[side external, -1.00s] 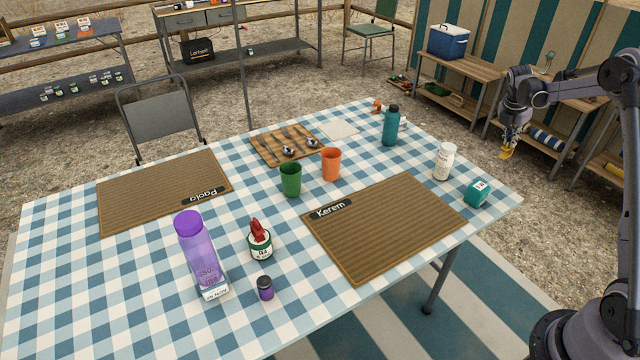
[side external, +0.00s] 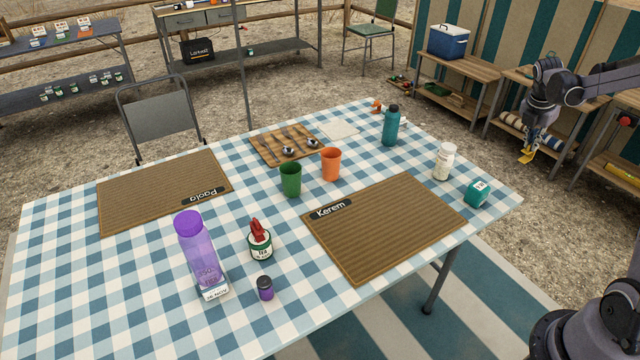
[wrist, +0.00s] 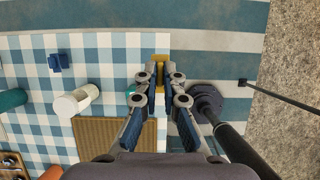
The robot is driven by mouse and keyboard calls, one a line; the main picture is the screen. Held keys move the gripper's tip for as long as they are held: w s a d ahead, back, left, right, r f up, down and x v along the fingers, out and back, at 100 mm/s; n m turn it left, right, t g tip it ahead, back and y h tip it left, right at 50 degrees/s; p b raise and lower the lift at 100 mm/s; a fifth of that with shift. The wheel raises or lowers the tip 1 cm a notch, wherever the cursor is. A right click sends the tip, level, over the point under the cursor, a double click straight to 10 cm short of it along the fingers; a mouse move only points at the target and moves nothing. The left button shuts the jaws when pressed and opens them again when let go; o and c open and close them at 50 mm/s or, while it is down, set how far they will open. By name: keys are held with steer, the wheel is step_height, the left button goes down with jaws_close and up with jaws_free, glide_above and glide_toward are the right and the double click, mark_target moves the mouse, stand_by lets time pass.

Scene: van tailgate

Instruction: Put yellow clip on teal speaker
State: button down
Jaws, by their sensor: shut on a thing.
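My gripper (side external: 530,147) is shut on the yellow clip (side external: 527,156) and holds it in the air, right of the table in the side view. In the wrist view the yellow clip (wrist: 162,62) shows between the fingertips (wrist: 160,82). The teal speaker (side external: 478,192) is a small block with a white marking on top, on the tablecloth near the table's right corner. In the wrist view only a sliver of the teal speaker (wrist: 130,89) shows beside the left finger; the rest is hidden. The clip and speaker are apart.
A white bottle (side external: 443,162) stands left of the speaker, with a teal bottle (side external: 391,125) farther back. The Kerem placemat (side external: 385,228) lies nearby. A blue object (wrist: 58,62) sits near the table edge in the wrist view. Wooden benches (side external: 545,112) stand behind my gripper.

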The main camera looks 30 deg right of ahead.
steer(key=s+a+r, duration=0.2)
steer(key=s+a, duration=0.2)
steer(key=s, duration=0.1)
glide_above(479, 186)
step_height(479, 186, down, 8)
steer(key=r, duration=0.1)
steer(key=shift+f, duration=2.15)
steer(key=shift+f, duration=0.15)
steer(key=c, duration=1.5)
jaws_free()
